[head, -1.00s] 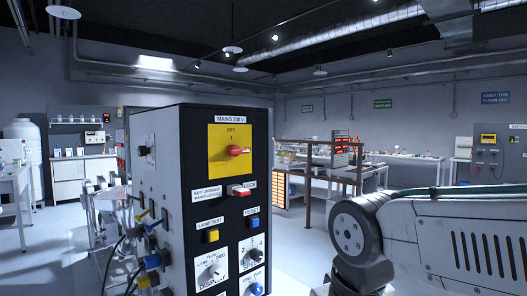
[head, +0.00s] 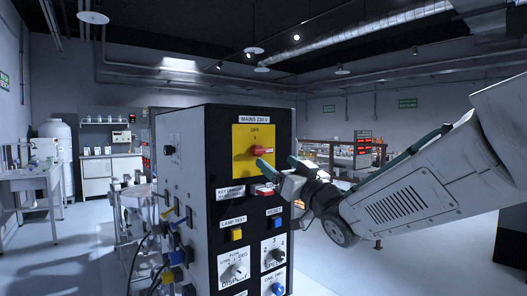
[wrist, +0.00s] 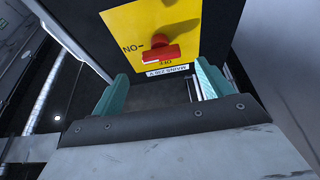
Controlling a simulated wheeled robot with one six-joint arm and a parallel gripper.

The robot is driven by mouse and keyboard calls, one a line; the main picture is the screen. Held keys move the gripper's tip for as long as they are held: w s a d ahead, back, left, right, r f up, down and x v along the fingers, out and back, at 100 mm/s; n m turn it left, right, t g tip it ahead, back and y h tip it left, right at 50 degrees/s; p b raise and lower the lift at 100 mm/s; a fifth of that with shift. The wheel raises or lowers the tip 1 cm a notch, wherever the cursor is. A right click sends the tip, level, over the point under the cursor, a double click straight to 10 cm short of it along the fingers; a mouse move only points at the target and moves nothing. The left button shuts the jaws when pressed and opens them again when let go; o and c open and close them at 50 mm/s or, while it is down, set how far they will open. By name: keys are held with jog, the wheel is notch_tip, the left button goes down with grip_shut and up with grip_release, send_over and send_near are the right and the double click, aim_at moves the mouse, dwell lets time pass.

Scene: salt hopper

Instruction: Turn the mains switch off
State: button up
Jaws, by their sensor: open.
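The mains switch is a red handle (head: 257,151) on a yellow plate (head: 240,137) below a "MAINS 230 V" label, near the top of a dark panel. OFF is marked above the handle, which lies about level and points right. My gripper (head: 281,165) is open, its teal fingers apart, just right of and slightly below the handle. In the wrist view, which is upside down, the red handle (wrist: 161,50) shows beyond my open, empty gripper (wrist: 161,88), between the lines of the two fingers. An ON mark stands level with the handle. I see no contact.
Below the plate are a red lock key (head: 263,189), a yellow lamp-test button (head: 236,234), a blue reset button (head: 275,223) and selector knobs. The cabinet's grey side (head: 183,140) carries plugs and cables. Open floor (head: 420,250) lies to the right.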

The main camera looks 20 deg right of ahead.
aim_at(265, 152)
jog(key=x, duration=0.8)
jog(key=shift+s+r, duration=0.1)
jog(key=shift+s, duration=0.05)
jog(key=c, duration=1)
